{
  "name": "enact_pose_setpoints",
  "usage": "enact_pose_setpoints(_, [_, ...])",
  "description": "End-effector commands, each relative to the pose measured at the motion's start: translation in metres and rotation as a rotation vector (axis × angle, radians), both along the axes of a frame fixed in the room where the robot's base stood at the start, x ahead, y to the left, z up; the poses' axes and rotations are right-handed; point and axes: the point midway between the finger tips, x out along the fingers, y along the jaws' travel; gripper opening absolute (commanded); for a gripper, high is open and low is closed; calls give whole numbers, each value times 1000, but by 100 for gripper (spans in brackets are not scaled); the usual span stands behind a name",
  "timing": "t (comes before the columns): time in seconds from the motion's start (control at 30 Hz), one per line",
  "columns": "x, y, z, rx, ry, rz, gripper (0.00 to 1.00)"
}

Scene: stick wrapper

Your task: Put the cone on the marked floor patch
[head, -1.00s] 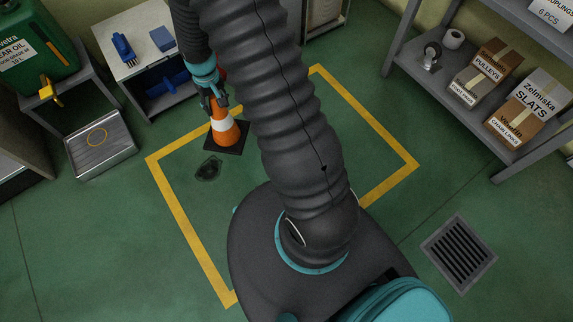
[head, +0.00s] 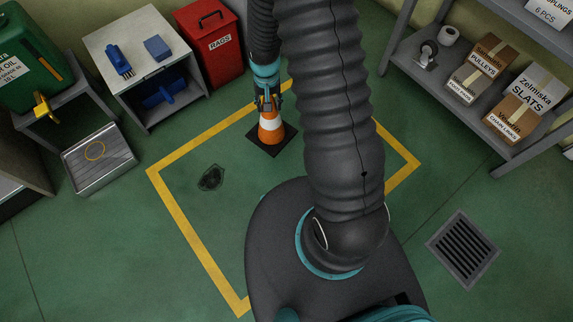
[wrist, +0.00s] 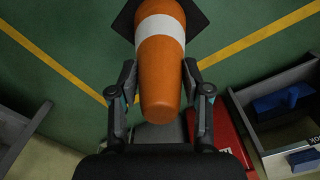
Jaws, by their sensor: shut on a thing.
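The orange cone (head: 271,132) has a white band and a square black base, and it stands upright. It also fills the middle of the wrist view (wrist: 160,75). My gripper (head: 268,101) is shut on the cone's upper part, with one finger on each side in the wrist view (wrist: 160,82). The marked floor patch is outlined by a yellow line (head: 196,240) on the green floor. In the head view the cone appears inside the outline, near its far side. I cannot tell whether its base touches the floor. My arm hides part of the outline.
A dark stain (head: 211,178) lies inside the outline. A red rags bin (head: 209,50), a grey cabinet (head: 135,40) and a metal tray (head: 97,160) stand beyond its left and far sides. Shelving with boxes (head: 522,105) is at the right, with a floor drain (head: 463,248) below it.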

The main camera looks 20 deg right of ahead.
Motion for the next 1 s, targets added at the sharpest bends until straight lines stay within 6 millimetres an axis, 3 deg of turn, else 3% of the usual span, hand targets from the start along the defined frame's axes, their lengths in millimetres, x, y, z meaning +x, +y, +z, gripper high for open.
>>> enact_pose_setpoints(0.2, [-21,2,-8,0,1,-181,0])
enact_pose_setpoints(0.37, [-18,1,-15,0,-2,-226,0])
enact_pose_setpoints(1.0, [84,-10,-77,0,-2,-225,0])
